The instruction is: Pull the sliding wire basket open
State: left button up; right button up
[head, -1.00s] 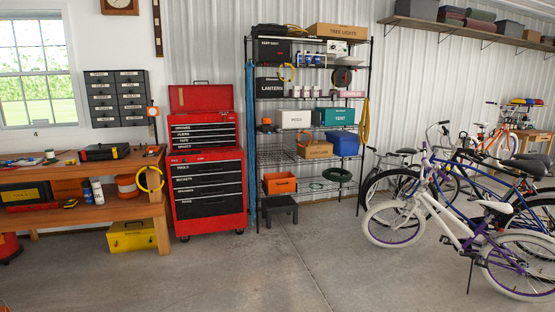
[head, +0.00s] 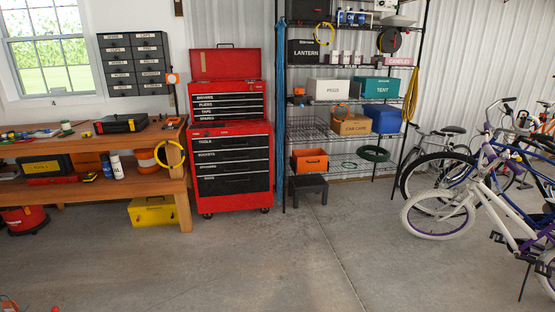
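The wire shelving rack (head: 281,90) stands against the back wall right of the red tool chest. A wire basket (head: 308,129) seems to sit at the left of its middle-lower level, beside the tan CAR CARE box (head: 352,126). The basket's thin dark wires blend with the shelf wires, so I cannot tell how far out it is. Neither of my grippers is in view.
A red tool chest (head: 234,168) and a wooden workbench (head: 90,193) stand to the left. A dark step stool (head: 308,187) sits before the rack. Bicycles (head: 440,212) crowd the right. The concrete floor (head: 270,255) in the middle is clear.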

aim_at(313, 126)
jog(key=z, duration=0.4)
jog(key=i, duration=2.4)
jog(key=z, duration=0.55)
jog(key=i, duration=2.45)
jog(key=z, duration=0.05)
